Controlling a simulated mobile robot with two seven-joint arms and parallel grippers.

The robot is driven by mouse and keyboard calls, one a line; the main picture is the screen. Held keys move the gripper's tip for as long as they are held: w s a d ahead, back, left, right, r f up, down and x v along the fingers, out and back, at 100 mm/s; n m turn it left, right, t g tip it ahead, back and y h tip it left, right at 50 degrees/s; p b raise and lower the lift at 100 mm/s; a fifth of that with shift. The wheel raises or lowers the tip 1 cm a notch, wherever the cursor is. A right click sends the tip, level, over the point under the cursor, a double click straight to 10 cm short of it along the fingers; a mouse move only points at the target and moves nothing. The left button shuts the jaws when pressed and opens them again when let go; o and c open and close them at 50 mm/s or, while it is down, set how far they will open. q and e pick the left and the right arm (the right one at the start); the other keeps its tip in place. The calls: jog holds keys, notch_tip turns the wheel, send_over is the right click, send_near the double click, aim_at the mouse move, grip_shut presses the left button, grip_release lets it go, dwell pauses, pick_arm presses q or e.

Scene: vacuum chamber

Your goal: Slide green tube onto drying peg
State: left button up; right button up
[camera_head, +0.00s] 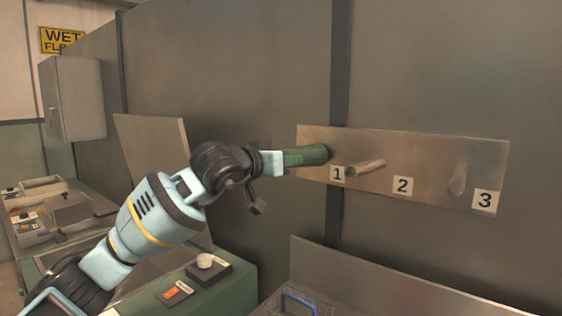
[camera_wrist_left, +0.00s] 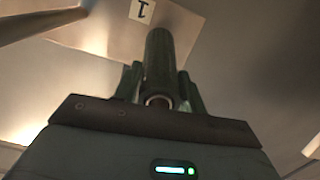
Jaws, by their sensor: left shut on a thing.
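The green tube (camera_head: 308,155) is in my left gripper (camera_head: 288,160) in the head view, its free end toward the metal peg panel (camera_head: 430,150). The left wrist view shows the tube (camera_wrist_left: 159,55) between the two fingers of my left gripper (camera_wrist_left: 160,85), pointing toward the panel near label 1. One bare peg (camera_head: 365,167) stands between labels 1 and 2, and another peg (camera_head: 458,182) is left of label 3. No peg shows left of label 1 (camera_head: 337,174); the tube covers that area. I cannot tell whether the tube is around a peg. My right gripper is not seen.
A basin with a raised back edge (camera_head: 390,285) and a blue-handled wire basket (camera_head: 298,302) is below the panel. A green control console (camera_head: 225,290) stands below my left arm. The space in front of labels 2 and 3 is clear.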

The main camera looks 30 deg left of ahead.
pick_arm(q)
jog(key=shift+w+r, duration=0.1)
jog(key=shift+w, duration=0.15)
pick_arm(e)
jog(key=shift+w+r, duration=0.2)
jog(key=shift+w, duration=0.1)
pick_arm(q)
jog(key=shift+w, duration=0.1)
jog(key=o, duration=1.3)
